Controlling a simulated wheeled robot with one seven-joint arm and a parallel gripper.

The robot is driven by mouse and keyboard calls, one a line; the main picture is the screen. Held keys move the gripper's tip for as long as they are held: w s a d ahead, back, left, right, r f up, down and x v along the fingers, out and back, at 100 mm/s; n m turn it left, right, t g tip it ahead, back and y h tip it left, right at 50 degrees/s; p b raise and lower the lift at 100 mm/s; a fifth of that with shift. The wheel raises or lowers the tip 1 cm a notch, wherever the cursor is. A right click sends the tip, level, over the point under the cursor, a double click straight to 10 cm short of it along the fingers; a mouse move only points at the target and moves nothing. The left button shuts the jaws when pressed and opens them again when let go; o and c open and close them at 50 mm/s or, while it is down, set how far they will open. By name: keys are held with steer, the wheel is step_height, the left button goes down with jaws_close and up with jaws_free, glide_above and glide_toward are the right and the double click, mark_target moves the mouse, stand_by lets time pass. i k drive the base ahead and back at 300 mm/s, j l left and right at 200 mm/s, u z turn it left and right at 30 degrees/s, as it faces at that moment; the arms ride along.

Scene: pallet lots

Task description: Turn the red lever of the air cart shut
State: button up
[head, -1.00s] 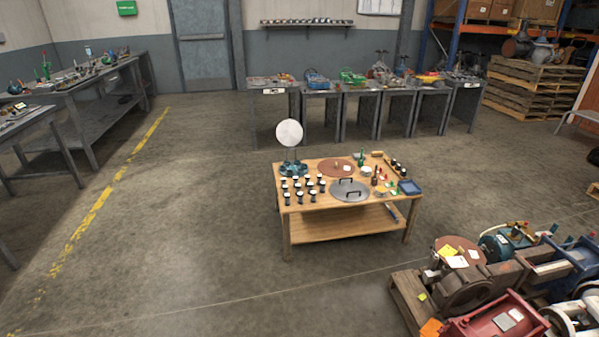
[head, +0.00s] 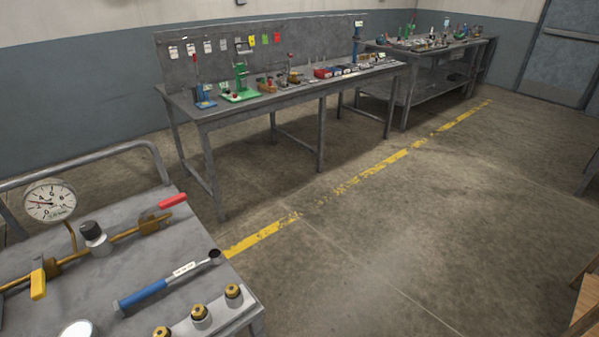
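The red lever (head: 173,200) is on a valve at the right end of a brass pipe (head: 128,235) on the air cart (head: 200,247), at the lower left of the head view. The lever looks roughly in line with the pipe. A yellow lever (head: 38,284) sits further left on the same pipe. A round pressure gauge (head: 50,202) stands above the pipe, and a black-capped knob (head: 93,236) is between the two levers. My gripper is not in the head view.
On the cart top lie a blue-handled wrench (head: 150,296) and a block with several brass fittings (head: 199,313). A grey workbench (head: 230,112) with tools stands behind, another bench (head: 440,62) further right. Open floor (head: 400,220) lies right of the cart.

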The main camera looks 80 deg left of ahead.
mark_target(171, 201)
steer(key=u, duration=0.5)
steer(key=k+u, duration=0.15)
steer(key=u, duration=0.35)
steer(key=k+u, duration=0.1)
steer(key=u, duration=0.4)
steer(key=k+u, duration=0.1)
steer(key=u, duration=0.9)
steer(key=k+j+u, duration=0.1)
steer(key=u, duration=0.4)
steer(key=l+u, duration=0.35)
steer(key=l, duration=0.45)
steer(key=i+l+u, duration=0.5)
steer(key=l, duration=0.25)
steer(key=i+l+u, duration=0.15)
